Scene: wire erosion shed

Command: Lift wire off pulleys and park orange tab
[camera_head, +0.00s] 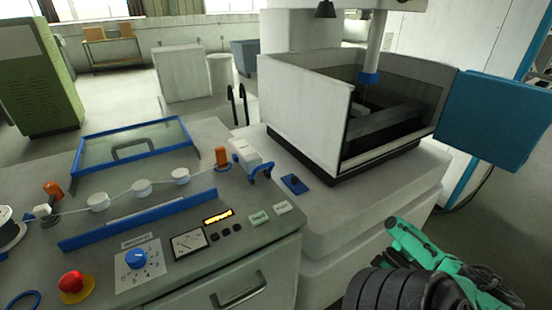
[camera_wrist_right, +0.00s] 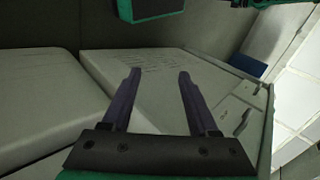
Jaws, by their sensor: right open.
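A thin pale wire (camera_head: 119,195) runs along the console from the white spool (camera_head: 10,232) at the left edge. It passes three white pulleys (camera_head: 98,202), (camera_head: 141,188), (camera_head: 181,176) toward an upright orange tab (camera_head: 221,157) at the right. A second orange piece (camera_head: 53,189) stands near the spool. Whether the wire lies on or beside each pulley is too small to tell. My right arm is at the lower right of the head view, away from the wire. In the right wrist view my right gripper (camera_wrist_right: 160,73) is open and empty. My left gripper is out of view.
A raised blue-framed clear cover (camera_head: 135,140) stands behind the pulleys; a blue rail (camera_head: 140,218) runs in front. A blue hook-like part (camera_head: 262,172) sits right of the orange tab. A red button (camera_head: 73,286) is front left. The white machine tank (camera_head: 305,110) stands right.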

